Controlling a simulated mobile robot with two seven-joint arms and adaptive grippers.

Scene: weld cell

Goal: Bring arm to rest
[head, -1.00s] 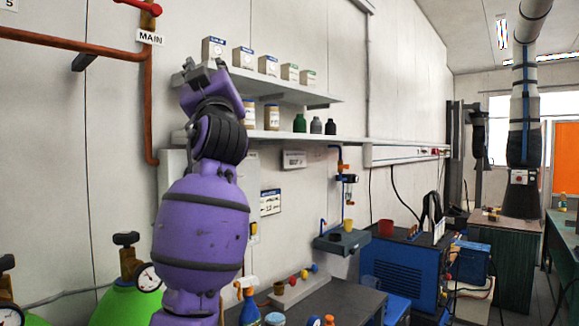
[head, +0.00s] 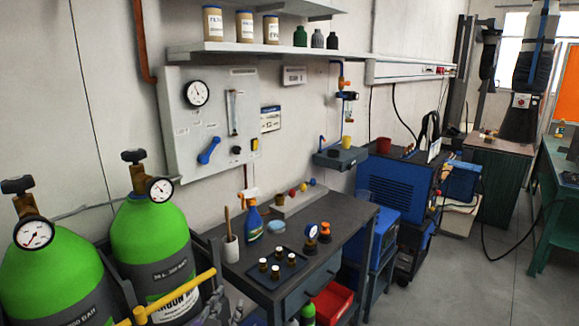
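My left gripper (head: 222,308) seems to show only as small grey parts at the bottom edge of the head view, low between the gas cylinders and the workbench. Most of it is cut off, and I cannot see whether its fingers are apart. No held object shows there. My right gripper and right arm do not show.
Two green gas cylinders (head: 150,238) with gauges stand at left behind a yellow bar (head: 174,296). A dark workbench (head: 335,240) holds a spray bottle (head: 252,218) and a small tray (head: 262,282). A blue machine (head: 398,188) stands beyond.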

